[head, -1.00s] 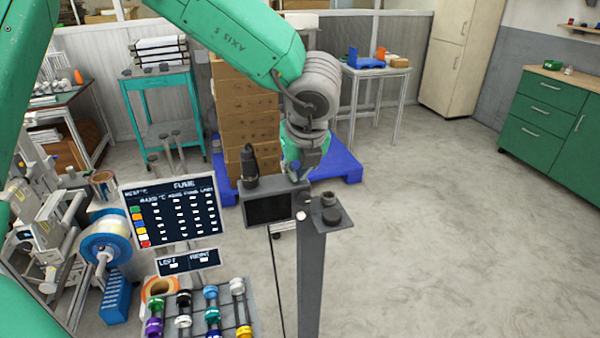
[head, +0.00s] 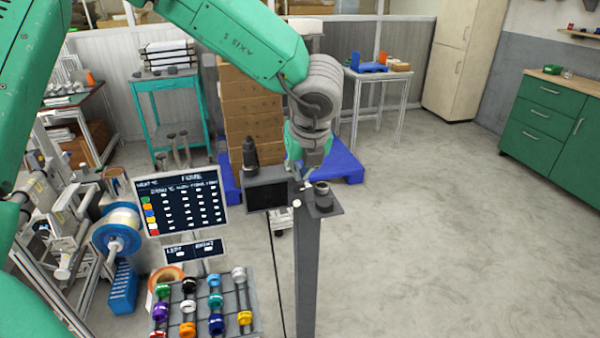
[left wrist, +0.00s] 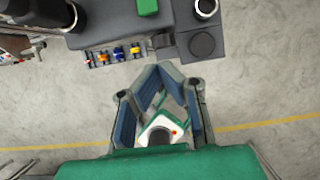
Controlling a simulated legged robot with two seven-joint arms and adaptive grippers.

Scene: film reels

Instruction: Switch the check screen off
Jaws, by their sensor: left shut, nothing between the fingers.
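The check screen (head: 267,195) is a small grey box with a dark face, mounted beside the top of a grey post (head: 308,270). I cannot make out anything lit on it. My left gripper (head: 309,176) hangs just right of the screen's upper right corner, above the post top, partly hiding what lies behind it. In the left wrist view its fingers (left wrist: 163,68) meet at the tips, shut and empty, near the box's edge. A green button-like block (left wrist: 148,7) shows on the grey housing (left wrist: 105,22). My right gripper is not in view.
A black cylinder (head: 250,153) stands on the screen box. A dark cup (head: 322,190) stands on the post's plate. A lettered panel (head: 182,203) and a rack of coloured reels (head: 200,304) are left. Stacked cartons (head: 250,100) stand behind. The floor at right is clear.

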